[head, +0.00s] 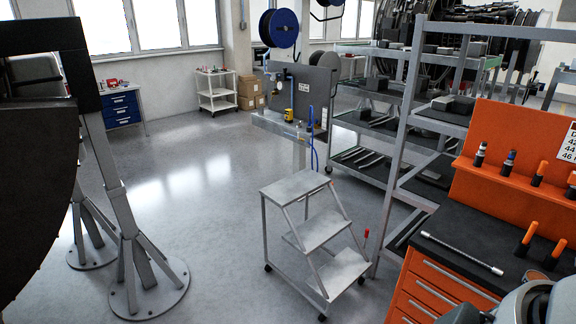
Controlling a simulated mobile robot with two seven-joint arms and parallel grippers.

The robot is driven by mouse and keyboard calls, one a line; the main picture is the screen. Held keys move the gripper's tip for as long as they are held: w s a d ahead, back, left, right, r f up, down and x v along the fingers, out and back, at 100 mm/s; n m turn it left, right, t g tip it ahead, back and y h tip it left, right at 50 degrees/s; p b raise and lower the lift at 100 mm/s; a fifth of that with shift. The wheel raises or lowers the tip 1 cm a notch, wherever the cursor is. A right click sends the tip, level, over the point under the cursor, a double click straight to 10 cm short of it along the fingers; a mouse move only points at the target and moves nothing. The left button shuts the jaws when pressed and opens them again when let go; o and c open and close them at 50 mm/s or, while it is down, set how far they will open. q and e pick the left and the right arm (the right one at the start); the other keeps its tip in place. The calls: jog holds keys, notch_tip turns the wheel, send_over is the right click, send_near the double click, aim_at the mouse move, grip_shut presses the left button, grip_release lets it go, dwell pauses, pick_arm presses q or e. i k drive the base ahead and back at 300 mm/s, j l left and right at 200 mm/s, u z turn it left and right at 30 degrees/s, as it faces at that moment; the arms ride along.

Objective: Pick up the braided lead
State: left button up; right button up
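The braided lead (462,252) looks like a thin silvery rod with paler ends. It lies slantwise on the black top of the orange workbench (440,284) at the lower right, near the bench's front left edge. Nothing covers it. Neither of my grippers shows. Grey rounded parts at the bottom right corner look like my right arm, close to the bench and to the right of the lead.
Orange-handled tools (527,239) stand right of the lead, before an orange back panel (518,150). A grey shelf rack (398,150) adjoins the bench. A wheeled step stool (296,187) stands left of it. Open floor (200,190) lies at centre left.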

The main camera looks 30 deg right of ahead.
aim_at(494, 270)
jog(key=z, duration=2.25)
jog(key=u, duration=3.5)
jog(key=z, duration=3.5)
jog(key=i+l+u, duration=0.3)
jog(key=i+u, duration=0.15)
jog(key=i+l+u, duration=0.85)
jog(key=l, duration=0.35)
jog(key=i, duration=0.1)
